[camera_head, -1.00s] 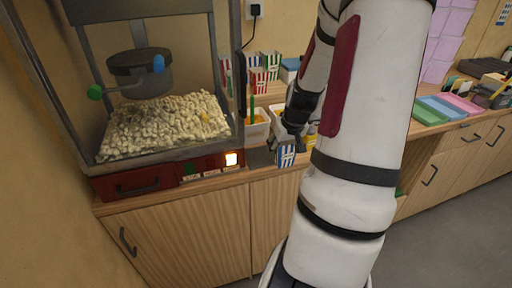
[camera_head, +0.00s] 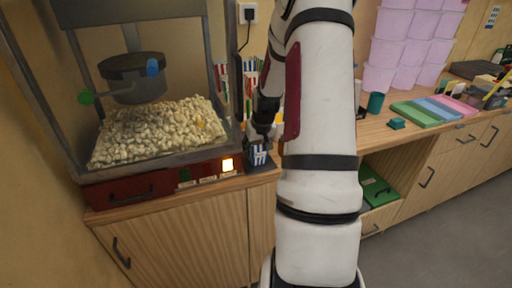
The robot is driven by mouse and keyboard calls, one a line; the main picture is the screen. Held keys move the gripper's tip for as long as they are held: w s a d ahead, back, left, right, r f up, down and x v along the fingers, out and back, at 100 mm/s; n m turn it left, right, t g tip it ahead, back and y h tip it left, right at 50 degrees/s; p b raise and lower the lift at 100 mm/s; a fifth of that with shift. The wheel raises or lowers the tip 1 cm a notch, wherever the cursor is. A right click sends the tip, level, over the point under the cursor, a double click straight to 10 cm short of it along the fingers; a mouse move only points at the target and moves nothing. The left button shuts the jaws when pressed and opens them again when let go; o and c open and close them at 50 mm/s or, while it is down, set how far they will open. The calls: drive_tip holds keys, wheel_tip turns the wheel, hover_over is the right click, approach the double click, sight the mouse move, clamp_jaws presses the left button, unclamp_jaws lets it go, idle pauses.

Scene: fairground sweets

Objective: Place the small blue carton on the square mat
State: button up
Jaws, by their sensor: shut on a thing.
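The small blue-and-white striped carton (camera_head: 258,156) is upright near the counter's front edge, just right of the popcorn machine. My gripper (camera_head: 260,138) is above it, shut on its upper part, and hides its top. The dark square mat (camera_head: 263,168) shows below and around the carton. The carton is over the mat; I cannot tell whether its base touches it.
The popcorn machine (camera_head: 158,130) stands close on the left. Striped cartons (camera_head: 222,70) stand behind. My arm hides the counter right of the mat. Further right are a teal cup (camera_head: 375,103) and coloured flat stacks (camera_head: 416,113).

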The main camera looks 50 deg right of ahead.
drive_tip(key=o, duration=1)
drive_tip(key=p+v, duration=0.1)
drive_tip(key=v, duration=1.1)
